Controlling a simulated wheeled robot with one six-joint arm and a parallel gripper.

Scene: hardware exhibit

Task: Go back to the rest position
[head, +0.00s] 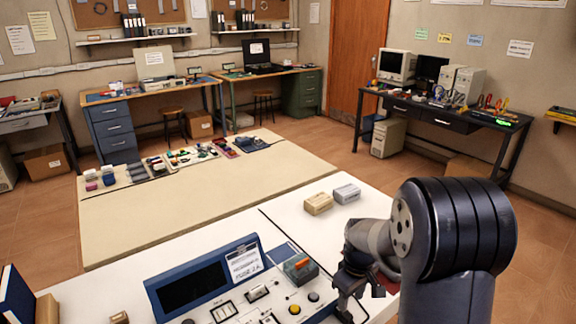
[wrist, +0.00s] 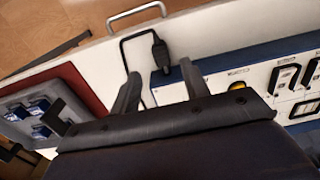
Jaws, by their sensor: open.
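My gripper (head: 360,300) is at the right end of the white table (head: 215,236) in the head view, just right of the blue control panel. In the wrist view its two fingers (wrist: 160,90) stand apart with nothing held between them. A black plug on a cable (wrist: 160,52) lies on the white surface beyond the fingertips. The rest position itself is not marked in either view.
The blue control panel (head: 165,290) has a dark screen, buttons and an orange switch (head: 299,264). A beige block (head: 318,204) and a grey block (head: 347,193) sit behind my gripper. A beige table (head: 190,205) with several parts stands beyond. The tiled floor (head: 345,150) is open towards the back.

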